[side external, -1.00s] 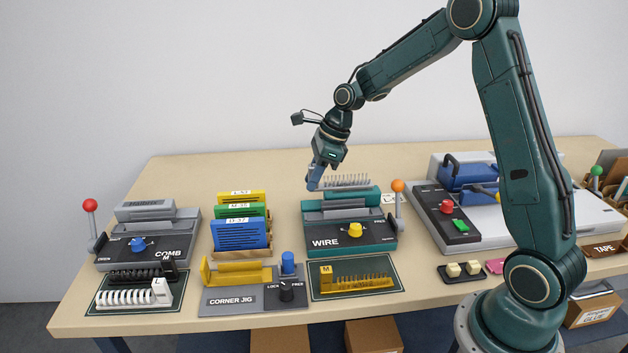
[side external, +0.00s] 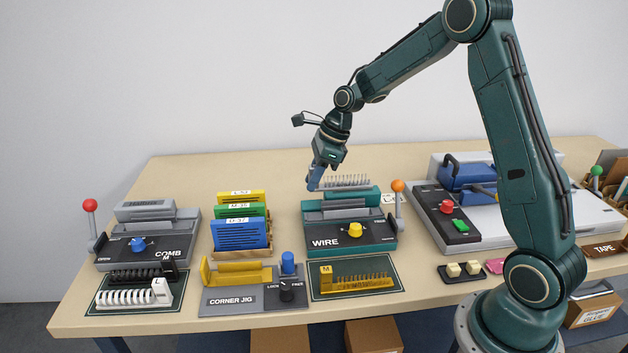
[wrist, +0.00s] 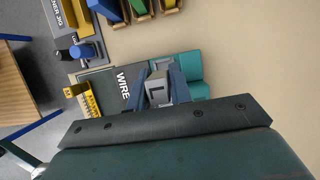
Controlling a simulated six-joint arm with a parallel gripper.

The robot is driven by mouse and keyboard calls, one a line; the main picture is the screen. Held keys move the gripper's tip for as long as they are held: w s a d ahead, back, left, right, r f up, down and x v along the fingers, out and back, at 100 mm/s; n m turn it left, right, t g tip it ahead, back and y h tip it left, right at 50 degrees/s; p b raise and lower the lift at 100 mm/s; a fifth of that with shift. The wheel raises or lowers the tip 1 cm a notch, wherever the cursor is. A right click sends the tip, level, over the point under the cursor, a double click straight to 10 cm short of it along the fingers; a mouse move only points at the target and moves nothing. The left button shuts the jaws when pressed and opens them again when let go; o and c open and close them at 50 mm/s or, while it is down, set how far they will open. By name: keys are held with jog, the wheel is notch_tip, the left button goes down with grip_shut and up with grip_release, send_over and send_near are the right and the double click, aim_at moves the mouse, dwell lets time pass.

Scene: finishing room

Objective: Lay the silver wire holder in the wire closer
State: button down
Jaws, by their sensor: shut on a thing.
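The silver wire holder (side external: 346,184) is a light grey comb-like strip with upright teeth. My gripper (side external: 315,184) is shut on its left end, a grey block marked L (wrist: 157,90) in the wrist view. The holder is up above the back of the wire closer (side external: 381,236), apart from its front deck. The wire closer is a teal and dark grey machine marked WIRE, with a yellow knob (side external: 355,230) and an orange-balled lever (side external: 398,190) on its right. In the wrist view my fingers hide part of the closer.
A gold wire holder (side external: 362,284) lies on a dark green mat (side external: 318,291) in front of the closer. The corner jig (side external: 230,300) and a rack of coloured blocks (side external: 240,235) stand to the left. A silver machine with a red button (side external: 446,207) stands right. The table behind is clear.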

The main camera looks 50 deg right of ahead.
aim_at(307, 218)
jog(key=shift+f, duration=0.2)
jog(key=shift+f, duration=3.45)
jog(key=shift+f, duration=0.6)
jog(key=c, duration=1.5)
grip_release()
jog(key=shift+c, duration=0.2)
jog(key=shift+v, duration=5.5)
